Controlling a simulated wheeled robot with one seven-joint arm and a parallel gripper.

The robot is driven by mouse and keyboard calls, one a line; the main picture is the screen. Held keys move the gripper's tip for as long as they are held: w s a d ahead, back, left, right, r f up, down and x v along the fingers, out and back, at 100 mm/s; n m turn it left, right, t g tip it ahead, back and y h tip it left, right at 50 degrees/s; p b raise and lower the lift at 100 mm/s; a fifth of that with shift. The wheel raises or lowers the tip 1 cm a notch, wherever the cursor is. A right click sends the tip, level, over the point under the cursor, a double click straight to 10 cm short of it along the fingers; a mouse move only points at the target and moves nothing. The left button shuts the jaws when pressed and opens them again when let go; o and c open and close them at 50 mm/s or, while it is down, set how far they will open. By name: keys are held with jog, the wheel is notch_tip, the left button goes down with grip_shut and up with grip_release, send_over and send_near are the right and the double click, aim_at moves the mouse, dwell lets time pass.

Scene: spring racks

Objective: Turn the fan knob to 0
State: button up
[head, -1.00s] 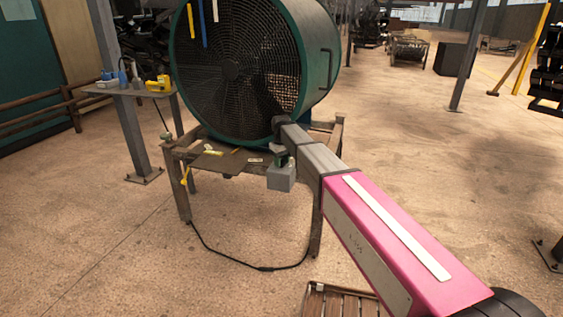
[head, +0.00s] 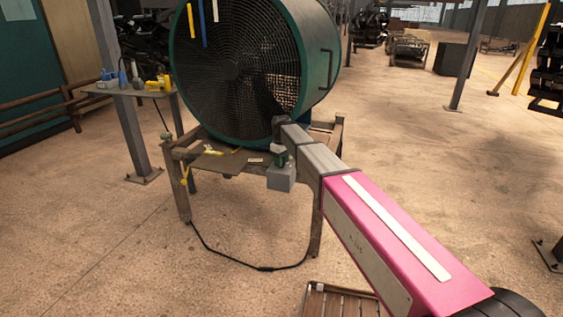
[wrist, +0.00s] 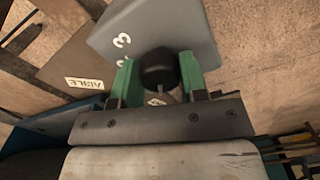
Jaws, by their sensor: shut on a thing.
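The black fan knob (wrist: 158,70) is on this box. My gripper (wrist: 157,75) has its green fingers on both sides of the knob and is shut on it. A "3" is readable on the box face, with another mark partly hidden below it. The knob's pointer and the 0 mark cannot be made out.
The stand (head: 185,203) has a plate with small yellow items on it. A black cable (head: 230,259) hangs to the floor. A small table (head: 130,90) with tools stands at the left by a post. A wooden pallet (head: 335,300) lies at the bottom.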

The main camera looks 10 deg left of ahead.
jog(key=o, duration=0.9)
notch_tip(320, 180, up, 11)
jog(key=shift+f, duration=0.1)
jog(key=s+d+f+m, duration=0.2)
jog(key=d+f, duration=0.3)
jog(key=d, duration=0.3)
jog(key=s+d+f+m, duration=0.2)
jog(key=d+f, duration=0.2)
jog(key=d, duration=0.4)
jog(key=s+d+f+m, duration=0.3)
jog(key=s+d+f, duration=0.1)
jog(key=s+d, duration=0.3)
jog(key=s+d+f+m, duration=0.3)
jog(key=s+d+f, duration=0.2)
jog(key=d, duration=0.7)
jog(key=s+d+f+m, duration=0.2)
jog(key=s+d+f, duration=0.3)
jog(key=s+d, duration=0.3)
jog(key=shift+s+d+m, duration=0.4)
jog(key=shift+d, duration=0.3)
